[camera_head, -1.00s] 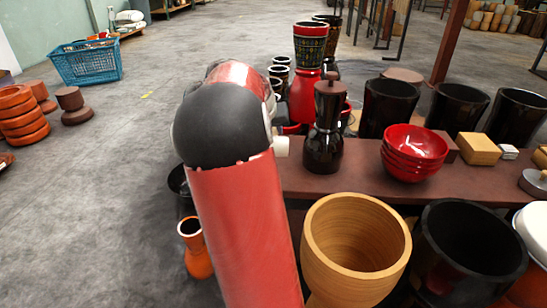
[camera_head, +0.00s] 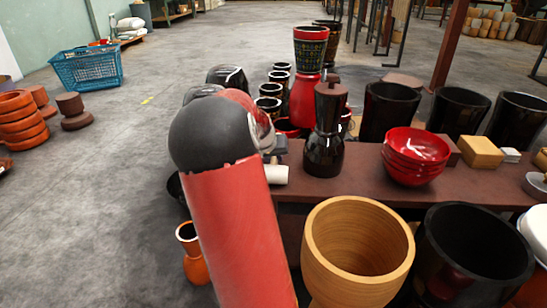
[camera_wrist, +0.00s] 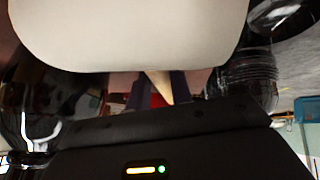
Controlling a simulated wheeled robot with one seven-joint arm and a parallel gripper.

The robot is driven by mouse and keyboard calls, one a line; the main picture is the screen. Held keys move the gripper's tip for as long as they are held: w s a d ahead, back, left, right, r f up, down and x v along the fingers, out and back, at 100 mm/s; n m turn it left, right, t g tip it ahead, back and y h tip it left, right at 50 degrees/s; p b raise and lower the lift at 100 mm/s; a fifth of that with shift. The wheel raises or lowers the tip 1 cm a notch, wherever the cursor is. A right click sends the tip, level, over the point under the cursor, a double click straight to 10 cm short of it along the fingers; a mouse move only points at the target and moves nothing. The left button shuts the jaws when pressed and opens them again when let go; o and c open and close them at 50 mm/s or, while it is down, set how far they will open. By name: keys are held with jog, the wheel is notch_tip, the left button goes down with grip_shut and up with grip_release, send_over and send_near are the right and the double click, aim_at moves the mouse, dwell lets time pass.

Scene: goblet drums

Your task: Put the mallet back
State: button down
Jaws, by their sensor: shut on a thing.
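The mallet shows in the wrist view as a large pale, off-white head (camera_wrist: 130,35) with a tan handle (camera_wrist: 157,84) below it. My gripper (camera_wrist: 160,90) is shut on the handle; its two dark fingers stand on either side of it. In the head view, the pale mallet head (camera_head: 277,174) sticks out to the right of my red arm, by the left end of the brown bench (camera_head: 375,180). Most of my gripper is hidden behind my arm there. I cannot tell whether the head touches the bench.
A black lidded drum (camera_head: 324,140) stands on the bench close to the mallet. Red stacked bowls (camera_head: 415,155) and a yellow block (camera_head: 480,150) are farther right. A wooden drum (camera_head: 358,240) stands in front. An orange goblet drum (camera_head: 193,260) is low left.

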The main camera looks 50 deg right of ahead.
jog(key=c, duration=1.3)
grip_release()
jog(key=shift+o, duration=0.2)
jog(key=shift+a+r, duration=0.1)
jog(key=shift+r, duration=0.15)
jog(key=p+v, duration=0.2)
jog(key=v, duration=0.9)
jog(key=shift+s+a+r, duration=0.15)
jog(key=shift+a+r, duration=0.1)
jog(key=s+a+n+t+y, duration=0.1)
jog(key=s+a, duration=0.4)
jog(key=a, duration=0.6)
jog(key=s+a+n+t+y, duration=0.1)
jog(key=s+a+n+y, duration=0.2)
jog(key=a, duration=0.8)
jog(key=s+a+n+t+y, duration=0.1)
jog(key=s+a+n+y, duration=0.1)
jog(key=s+a+n, duration=0.3)
jog(key=s+a, duration=0.4)
jog(key=a, duration=0.2)
jog(key=shift+a, duration=0.25)
jog(key=shift+s+r, duration=0.1)
